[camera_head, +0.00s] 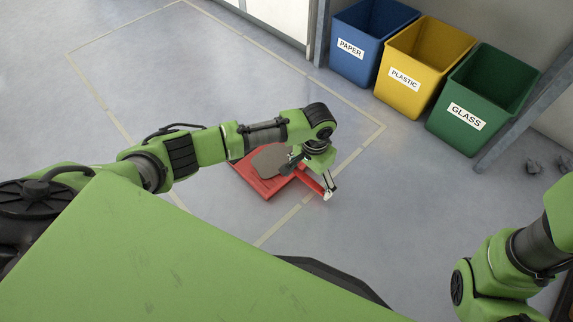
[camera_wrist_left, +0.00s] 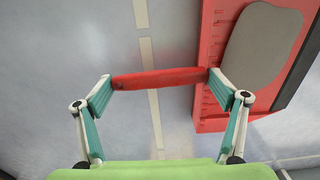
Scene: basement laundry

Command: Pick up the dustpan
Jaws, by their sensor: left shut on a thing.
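The red dustpan (camera_head: 262,183) is at the floor within the taped outline, in the middle of the head view. A grey rounded flat piece (camera_head: 270,160) shows on its pan. Its red handle (camera_head: 312,182) points to the lower right. My left gripper (camera_head: 312,180) is over the handle, shut on it. In the left wrist view the handle (camera_wrist_left: 160,79) spans between the two fingertips, with the pan (camera_wrist_left: 207,60) to the right. I cannot tell whether the dustpan is clear of the floor. My right gripper is out of view; only part of that arm shows.
Blue paper (camera_head: 362,65), yellow plastic (camera_head: 408,85) and green glass (camera_head: 470,120) bins stand at the upper right beside a grey post (camera_head: 525,115). Dark crumpled bits (camera_head: 545,165) lie near the right edge. The floor left of the dustpan is clear.

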